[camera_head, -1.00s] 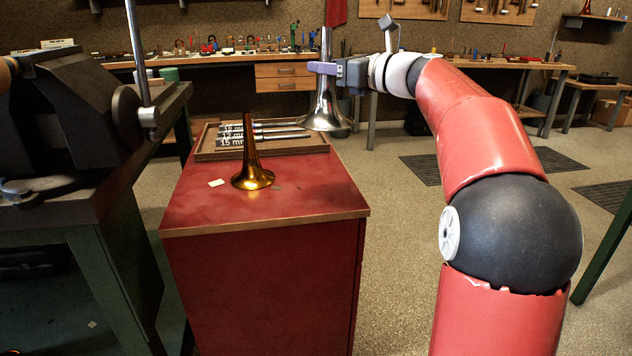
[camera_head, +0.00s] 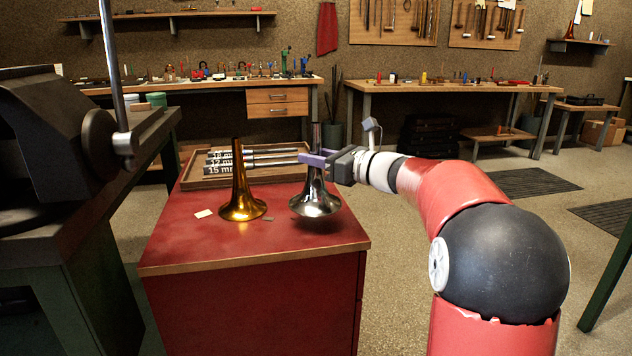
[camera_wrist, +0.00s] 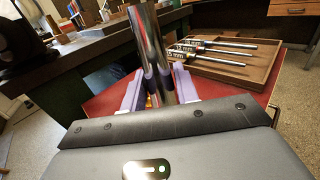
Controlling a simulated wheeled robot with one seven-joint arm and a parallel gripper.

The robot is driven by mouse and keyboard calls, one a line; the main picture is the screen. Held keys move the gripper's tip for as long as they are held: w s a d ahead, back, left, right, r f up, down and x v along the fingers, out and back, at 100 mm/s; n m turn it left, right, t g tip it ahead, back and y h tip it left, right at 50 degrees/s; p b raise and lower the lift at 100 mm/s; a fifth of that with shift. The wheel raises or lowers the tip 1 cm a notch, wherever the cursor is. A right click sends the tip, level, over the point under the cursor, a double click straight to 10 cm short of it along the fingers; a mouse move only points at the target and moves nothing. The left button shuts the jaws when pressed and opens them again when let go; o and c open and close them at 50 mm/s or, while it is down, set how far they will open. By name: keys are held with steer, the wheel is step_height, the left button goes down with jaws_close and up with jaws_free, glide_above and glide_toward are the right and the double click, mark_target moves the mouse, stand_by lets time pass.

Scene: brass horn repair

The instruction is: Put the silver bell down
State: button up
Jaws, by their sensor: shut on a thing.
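The silver bell (camera_head: 315,201) is upright with its flare down, at the right part of the red cabinet top (camera_head: 200,247). I cannot tell whether its rim touches the surface. My gripper (camera_head: 316,159) is shut on the bell's narrow stem from the right. In the wrist view the silver bell's stem (camera_wrist: 151,50) stands between the two purple fingers of my gripper (camera_wrist: 158,88); its flare is hidden there. A brass bell (camera_head: 240,200) stands upright on the cabinet top, left of the silver bell and apart from it.
A wooden tray (camera_head: 190,181) with labelled steel rods lies at the back of the cabinet top; it also shows in the wrist view (camera_wrist: 262,70). A small white card (camera_head: 203,213) lies left of the brass bell. A dark vise (camera_head: 55,130) stands at left. The cabinet's front strip is clear.

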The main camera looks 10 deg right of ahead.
mark_target(323, 178)
steer(key=shift+f, duration=2.35)
steer(key=shift+f+b, duration=0.15)
steer(key=shift+b, duration=0.2)
steer(key=o, duration=1.1)
steer(key=shift+r, duration=0.2)
steer(key=shift+s+d+f, duration=0.1)
steer(key=shift+s+d, duration=0.15)
steer(key=shift+d, duration=0.05)
steer(key=v, duration=1.1)
steer(key=shift+s+b, duration=0.15)
steer(key=shift+b, duration=0.15)
